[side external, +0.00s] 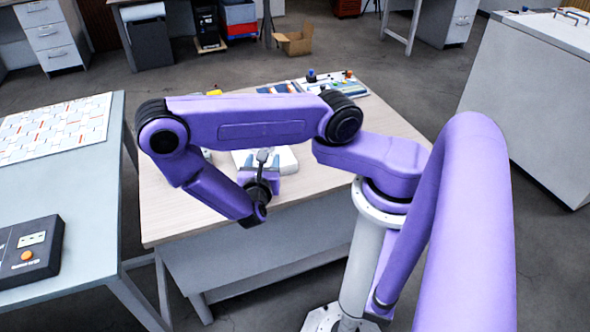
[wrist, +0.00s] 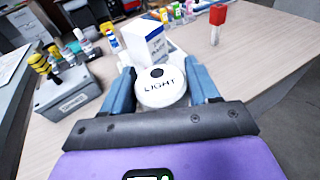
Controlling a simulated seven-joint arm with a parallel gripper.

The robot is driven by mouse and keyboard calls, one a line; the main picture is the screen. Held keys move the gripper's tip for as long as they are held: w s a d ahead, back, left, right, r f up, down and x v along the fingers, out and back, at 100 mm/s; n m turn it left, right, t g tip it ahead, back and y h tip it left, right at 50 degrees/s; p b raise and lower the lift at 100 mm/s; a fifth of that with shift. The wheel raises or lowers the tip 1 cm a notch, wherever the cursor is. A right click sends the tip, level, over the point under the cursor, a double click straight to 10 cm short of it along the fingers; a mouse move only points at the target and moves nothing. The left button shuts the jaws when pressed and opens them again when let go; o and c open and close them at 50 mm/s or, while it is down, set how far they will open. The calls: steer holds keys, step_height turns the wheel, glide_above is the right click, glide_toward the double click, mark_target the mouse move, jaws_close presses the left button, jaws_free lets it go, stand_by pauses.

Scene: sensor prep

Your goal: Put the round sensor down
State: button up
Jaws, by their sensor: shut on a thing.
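The round sensor (wrist: 160,92) is a white disc marked "LIGHT" with a dark spot on top. In the wrist view it sits between the two blue fingers of my gripper (wrist: 162,76), which is shut on it. In the side view my gripper (side external: 262,163) is low over the wooden table, beside a white object (side external: 287,161). I cannot make out the sensor clearly there, nor tell whether its underside touches anything.
A white box with blue print (wrist: 144,42) stands just beyond the sensor. A grey case (wrist: 68,90) with a yellow-and-black part is at left. A red-and-white piece (wrist: 217,20) stands at right. Small bottles line the back. The table's right side (wrist: 255,60) is clear.

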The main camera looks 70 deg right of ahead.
steer(key=s+d+f, duration=0.2)
steer(key=d, duration=0.8)
steer(key=m+g, duration=0.1)
steer(key=g, duration=0.1)
glide_above(314, 171)
step_height(314, 171, down, 2)
steer(key=shift+d+f, duration=0.1)
steer(key=shift+f, duration=4.05)
steer(key=shift+f, duration=0.15)
steer(key=o, duration=0.8)
